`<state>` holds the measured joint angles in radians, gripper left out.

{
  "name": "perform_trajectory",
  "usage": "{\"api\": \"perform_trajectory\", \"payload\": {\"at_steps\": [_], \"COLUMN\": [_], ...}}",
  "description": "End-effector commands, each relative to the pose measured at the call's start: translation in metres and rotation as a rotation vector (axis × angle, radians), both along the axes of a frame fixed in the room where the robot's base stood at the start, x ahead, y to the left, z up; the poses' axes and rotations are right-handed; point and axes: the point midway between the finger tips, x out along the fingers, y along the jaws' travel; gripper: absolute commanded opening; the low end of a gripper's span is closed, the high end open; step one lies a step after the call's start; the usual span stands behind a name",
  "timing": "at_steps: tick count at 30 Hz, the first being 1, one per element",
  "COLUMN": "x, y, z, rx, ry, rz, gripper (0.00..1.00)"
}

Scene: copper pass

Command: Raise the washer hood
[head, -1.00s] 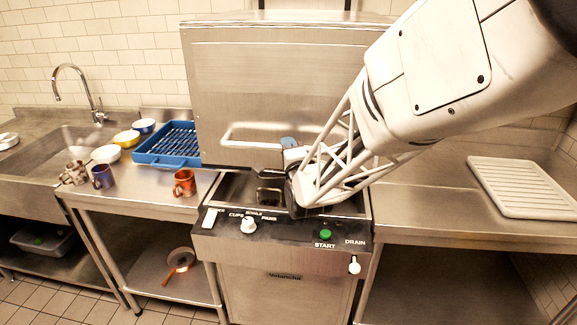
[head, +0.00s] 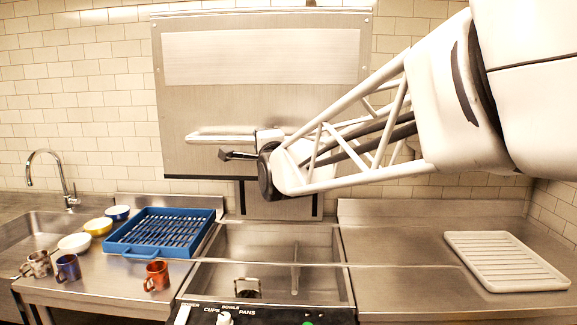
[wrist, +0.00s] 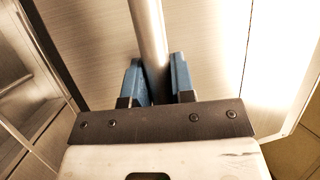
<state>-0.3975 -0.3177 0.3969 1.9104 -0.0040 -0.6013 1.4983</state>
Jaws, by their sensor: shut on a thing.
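The washer hood (head: 262,100) is a big steel box, raised well above the washer's open basin (head: 270,262) in the head view. A bar handle (head: 222,134) runs across its lower front. My gripper (wrist: 154,80) is shut on this handle; in the wrist view its blue fingers sit on either side of the bar (wrist: 146,25). In the head view my gripper is at the right part of the handle, with the fingertips largely hidden by my own wrist. Inside the basin stands a small dark mug-like thing (head: 247,288).
A blue rack (head: 160,232) stands on the left counter beside the basin. Several mugs, such as the orange one (head: 156,276), and bowls (head: 100,227) are near it. A white ribbed board (head: 505,260) lies on the right counter, otherwise clear.

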Motion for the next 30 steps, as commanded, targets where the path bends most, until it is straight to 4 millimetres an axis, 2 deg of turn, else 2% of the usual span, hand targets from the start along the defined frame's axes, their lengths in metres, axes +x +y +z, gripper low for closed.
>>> {"api": "perform_trajectory", "payload": {"at_steps": [4,14,15,19,20,30], "x": [0.0003,0.0005,0.0006,0.0005,0.0005,-0.0005], "y": [-0.0005,-0.0005,-0.0005,-0.0002,-0.0002,-0.0004], "z": [0.0107,0.0115,0.0113,0.011,0.0109,0.0105], "rx": [0.0,0.0,0.0,0.0,0.0,0.0], "ry": [0.0,0.0,0.001,0.001,0.001,0.001], "rz": [-0.001,-0.001,-0.001,-0.001,-0.001,0.0], "gripper": [0.0,0.0,0.26,0.46,0.48,0.48]}}
